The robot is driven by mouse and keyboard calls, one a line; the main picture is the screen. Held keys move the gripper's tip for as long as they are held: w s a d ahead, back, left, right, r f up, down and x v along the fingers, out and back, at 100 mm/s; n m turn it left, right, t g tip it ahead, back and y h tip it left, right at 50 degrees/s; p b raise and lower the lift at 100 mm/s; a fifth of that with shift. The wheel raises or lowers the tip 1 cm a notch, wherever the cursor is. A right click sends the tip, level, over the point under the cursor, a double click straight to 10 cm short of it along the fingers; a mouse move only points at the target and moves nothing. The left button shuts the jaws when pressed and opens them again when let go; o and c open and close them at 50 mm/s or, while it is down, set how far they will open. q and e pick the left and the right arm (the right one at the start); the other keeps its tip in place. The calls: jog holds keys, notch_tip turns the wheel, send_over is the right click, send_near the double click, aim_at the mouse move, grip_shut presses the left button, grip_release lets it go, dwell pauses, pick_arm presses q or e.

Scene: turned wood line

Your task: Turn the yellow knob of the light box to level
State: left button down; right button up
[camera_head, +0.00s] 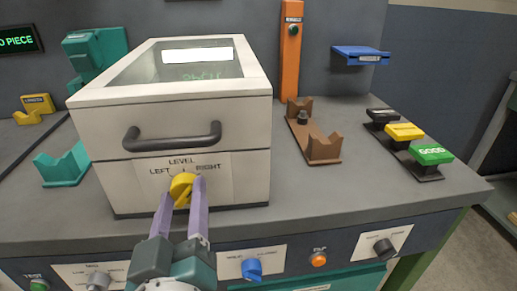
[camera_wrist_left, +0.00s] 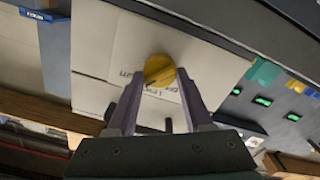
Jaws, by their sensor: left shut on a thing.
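The light box (camera_head: 260,140) is a white case with a glass lid and a dark handle (camera_head: 172,137), standing on the grey bench. Its yellow knob (camera_head: 182,183) is low on the front, under a panel marked LEFT, LEVEL and RIGHT. The fingers cover part of the knob, and I cannot tell which mark it points to. My left gripper (camera_head: 186,188) is shut on the yellow knob, one purple finger on each side. In the left wrist view, the knob (camera_wrist_left: 158,67) sits between the fingertips (camera_wrist_left: 159,79). My right gripper is not in view.
A brown cradle (camera_head: 322,150) stands right of the box, with black, yellow and green buttons (camera_head: 432,154) beyond. A teal V-block (camera_head: 62,166) is at left. A blue knob (camera_head: 252,269) and a dark knob (camera_head: 384,248) are on the bench front below.

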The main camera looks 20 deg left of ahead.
pick_arm(q)
jog(key=shift+f+n, duration=0.1)
jog(key=shift+n, duration=1.6)
jog(key=shift+n+b, duration=0.45)
jog(key=shift+n, duration=1.75)
jog(key=shift+c, duration=1.5)
grip_release()
jog(key=shift+s, duration=0.1)
jog(key=b+v, duration=0.1)
jog(key=v, duration=0.8)
jog(key=shift+s, duration=0.4)
jog(key=shift+d, duration=0.15)
